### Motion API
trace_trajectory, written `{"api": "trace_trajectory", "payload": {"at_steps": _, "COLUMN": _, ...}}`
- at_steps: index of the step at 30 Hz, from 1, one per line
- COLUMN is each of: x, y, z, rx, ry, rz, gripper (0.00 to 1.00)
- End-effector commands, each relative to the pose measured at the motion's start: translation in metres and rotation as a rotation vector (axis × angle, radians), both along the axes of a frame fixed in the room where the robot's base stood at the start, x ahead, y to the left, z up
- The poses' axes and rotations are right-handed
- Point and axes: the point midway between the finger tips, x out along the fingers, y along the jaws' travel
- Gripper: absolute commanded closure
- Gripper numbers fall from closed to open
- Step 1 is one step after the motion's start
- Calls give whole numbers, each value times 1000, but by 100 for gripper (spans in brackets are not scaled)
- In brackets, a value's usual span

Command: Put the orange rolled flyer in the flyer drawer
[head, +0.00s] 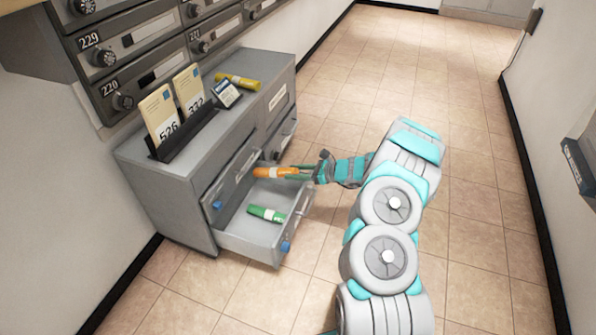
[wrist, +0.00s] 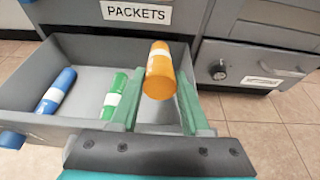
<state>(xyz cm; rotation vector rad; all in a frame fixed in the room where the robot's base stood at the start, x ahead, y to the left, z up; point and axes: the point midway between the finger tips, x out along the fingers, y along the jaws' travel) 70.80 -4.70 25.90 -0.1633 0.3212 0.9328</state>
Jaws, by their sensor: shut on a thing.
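The orange rolled flyer (head: 275,172) has a white band and is held between the green fingers of my gripper (head: 302,173). In the wrist view the orange rolled flyer (wrist: 160,70) stands out beyond the fingertips of my gripper (wrist: 158,100). It is above the right part of an open lower drawer (head: 245,243), apart from its floor. A green roll (head: 266,214) lies in that drawer, and a blue roll (wrist: 56,90) lies left of it in the wrist view. The drawer's own label is not seen.
A front labelled PACKETS (wrist: 137,12) is just above the open drawer. A closed compartment (wrist: 265,65) is to the right. On the cabinet top (head: 265,65) are a yellow roll (head: 238,81) and a black rack (head: 185,135) with envelopes. The tiled floor (head: 400,80) is clear.

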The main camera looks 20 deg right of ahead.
Motion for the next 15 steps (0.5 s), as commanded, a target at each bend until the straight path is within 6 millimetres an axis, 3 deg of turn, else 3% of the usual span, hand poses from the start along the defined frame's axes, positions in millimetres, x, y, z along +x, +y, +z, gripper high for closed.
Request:
{"api": "trace_trajectory", "payload": {"at_steps": 14, "x": 1, "y": 2, "z": -7, "rx": 1, "ry": 1, "rz": 0, "gripper": 100}}
{"api": "trace_trajectory", "payload": {"at_steps": 15, "x": 1, "y": 2, "z": -7, "rx": 1, "ry": 1, "rz": 0, "gripper": 50}}
